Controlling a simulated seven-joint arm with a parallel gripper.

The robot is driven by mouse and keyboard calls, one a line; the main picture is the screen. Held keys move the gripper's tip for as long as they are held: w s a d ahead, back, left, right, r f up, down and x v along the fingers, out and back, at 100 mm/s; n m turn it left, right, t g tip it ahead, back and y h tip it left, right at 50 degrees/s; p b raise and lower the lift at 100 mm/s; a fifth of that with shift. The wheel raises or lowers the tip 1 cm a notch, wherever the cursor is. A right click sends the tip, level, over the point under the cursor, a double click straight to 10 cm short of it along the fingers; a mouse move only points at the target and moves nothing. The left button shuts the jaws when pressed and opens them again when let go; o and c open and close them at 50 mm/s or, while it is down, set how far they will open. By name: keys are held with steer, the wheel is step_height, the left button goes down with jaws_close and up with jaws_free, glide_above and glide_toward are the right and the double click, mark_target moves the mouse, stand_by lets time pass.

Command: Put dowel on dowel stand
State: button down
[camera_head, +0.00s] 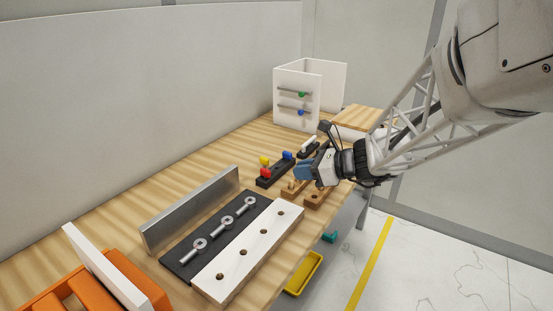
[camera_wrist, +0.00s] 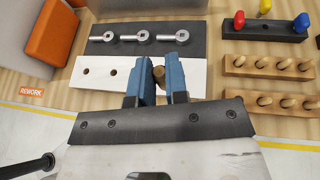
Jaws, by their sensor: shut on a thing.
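My gripper (camera_wrist: 157,72) is shut on a brown wooden dowel (camera_wrist: 158,74), whose round end shows between the blue fingertips. In the wrist view two light wood stands lie to the right: a far one (camera_wrist: 236,71) with several upright dowels and a near one (camera_wrist: 250,112), also with dowels. In the head view my gripper (camera_head: 303,171) appears beside these stands; the far one (camera_head: 289,193) and the near one (camera_head: 316,201) are partly covered by it. The held dowel cannot be made out there. Its lower end is hidden in both views.
A white board with holes (camera_head: 233,266) lies beside a black board with eyebolts (camera_head: 190,261). A black holder (camera_head: 266,181) carries coloured pieces. A metal plate (camera_head: 190,210), an orange rack (camera_head: 70,290) and a white box frame (camera_head: 293,115) also stand on the table. A yellow tray (camera_head: 305,273) is below the edge.

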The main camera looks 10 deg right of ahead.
steer(key=s+d+m+t+h, duration=0.2)
steer(key=s+d, duration=0.2)
steer(key=d, duration=0.2)
step_height(320, 180, down, 12)
steer(key=shift+d, duration=0.25)
stand_by(0.4)
glide_above(317, 193)
steer(key=s, duration=0.2)
steer(key=shift+a+f, duration=0.45)
steer(key=shift+f, duration=0.2)
steer(key=shift+f, duration=0.15)
steer(key=shift+f, duration=1.65)
steer(key=shift+s+f, duration=0.1)
steer(key=shift+f, duration=0.3)
